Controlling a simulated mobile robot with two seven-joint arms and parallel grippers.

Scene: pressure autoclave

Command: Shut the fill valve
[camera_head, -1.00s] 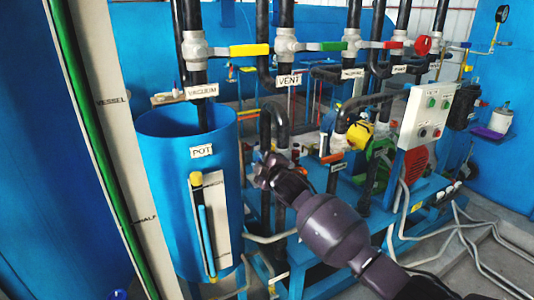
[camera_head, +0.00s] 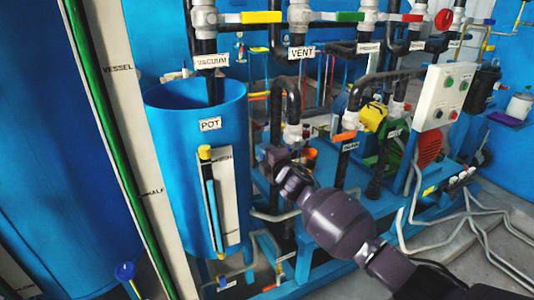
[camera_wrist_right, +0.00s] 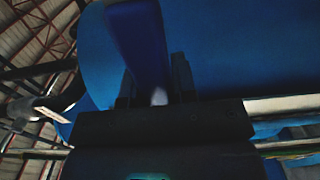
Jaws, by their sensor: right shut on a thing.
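My right gripper (camera_head: 268,160) is beside the right wall of the blue pot in the head view, and its fingers point away from the camera. In the right wrist view its fingers (camera_wrist_right: 154,85) are shut on a flat blue lever (camera_wrist_right: 142,45). The lever is hidden behind the gripper in the head view. No label reading fill is legible, so I cannot tell from a label which valve the lever belongs to. My left gripper is not in view.
The open-topped blue pot (camera_head: 168,133) stands left of my right arm, with a sight gauge (camera_head: 212,205) on its front. Valves with yellow (camera_head: 262,17), green (camera_head: 350,16) and red (camera_head: 411,18) handles line the pipes above. An orange handle (camera_head: 344,137) and a control box (camera_head: 440,95) are to the right.

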